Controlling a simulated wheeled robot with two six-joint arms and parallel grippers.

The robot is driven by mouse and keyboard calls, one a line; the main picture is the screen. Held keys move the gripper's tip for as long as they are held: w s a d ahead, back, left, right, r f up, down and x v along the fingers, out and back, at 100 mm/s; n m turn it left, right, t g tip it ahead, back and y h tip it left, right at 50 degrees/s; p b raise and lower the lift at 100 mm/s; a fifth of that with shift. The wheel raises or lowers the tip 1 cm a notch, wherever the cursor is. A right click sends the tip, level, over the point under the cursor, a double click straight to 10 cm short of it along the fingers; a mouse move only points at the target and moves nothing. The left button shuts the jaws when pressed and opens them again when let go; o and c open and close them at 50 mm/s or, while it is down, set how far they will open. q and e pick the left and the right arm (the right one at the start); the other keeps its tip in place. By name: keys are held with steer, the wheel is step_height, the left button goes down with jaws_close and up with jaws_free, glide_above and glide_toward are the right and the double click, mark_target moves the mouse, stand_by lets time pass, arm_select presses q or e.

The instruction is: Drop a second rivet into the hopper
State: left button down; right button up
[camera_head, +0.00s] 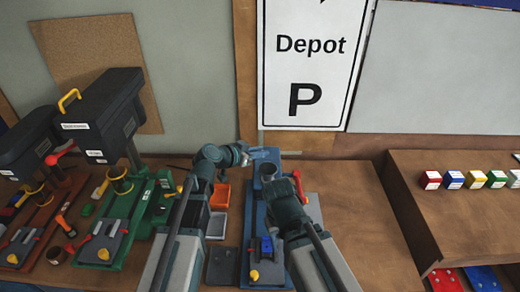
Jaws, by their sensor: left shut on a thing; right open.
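A blue machine (254,222) stands on the bench in front of me, with a grey-blue round cup (267,171) at its top that may be the hopper. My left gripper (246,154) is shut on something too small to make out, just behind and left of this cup. No rivet can be made out. My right gripper (296,180) is open beside the cup's right side, close to a red part of the machine. My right arm covers much of the machine's right side.
An orange bin (220,196) and a grey tray (216,225) lie left of the blue machine. A green machine (122,220) and a red one (38,225) with black tops stand farther left. A shelf (450,205) with several coloured blocks is at right.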

mark_target(260, 172)
arm_select(q)
steer(key=shift+f+b, duration=3)
steer(key=shift+f, duration=0.1)
steer(key=shift+r, duration=0.1)
steer(key=c, duration=0.7)
jaws_free()
steer(key=shift+c, duration=0.2)
steer(key=p+v, duration=0.6)
steer(key=v, duration=0.7)
steer(key=shift+s+a, duration=0.25)
steer(key=shift+a, duration=0.05)
